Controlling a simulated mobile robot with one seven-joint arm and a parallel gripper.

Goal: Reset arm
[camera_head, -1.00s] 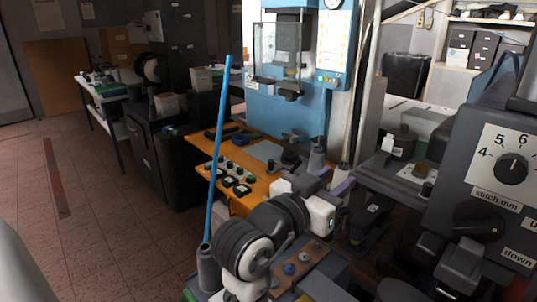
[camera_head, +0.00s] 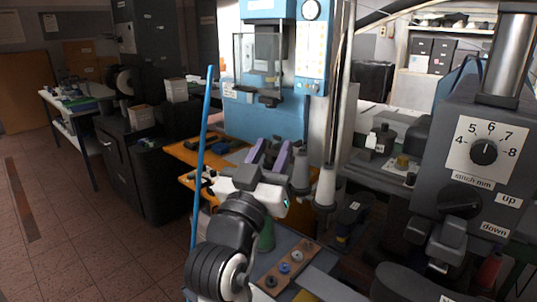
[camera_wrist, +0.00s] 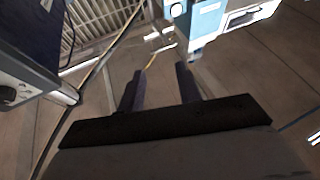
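My gripper (camera_head: 268,153) shows in the head view at the end of my white and dark grey arm, in front of the blue machine. Its two purple-grey fingers point up and away and stand apart. In the wrist view my gripper (camera_wrist: 160,80) also has its fingers spread, with nothing between them. That view looks up past the fingers to the ceiling and part of the blue machine (camera_wrist: 207,20).
An orange workbench (camera_head: 180,152) stands behind my arm. A thin blue pole (camera_head: 201,155) rises left of it. Grey cones (camera_head: 325,187) stand to its right. A dark machine with a dial (camera_head: 484,151) fills the right side. Open floor (camera_head: 75,240) lies at the left.

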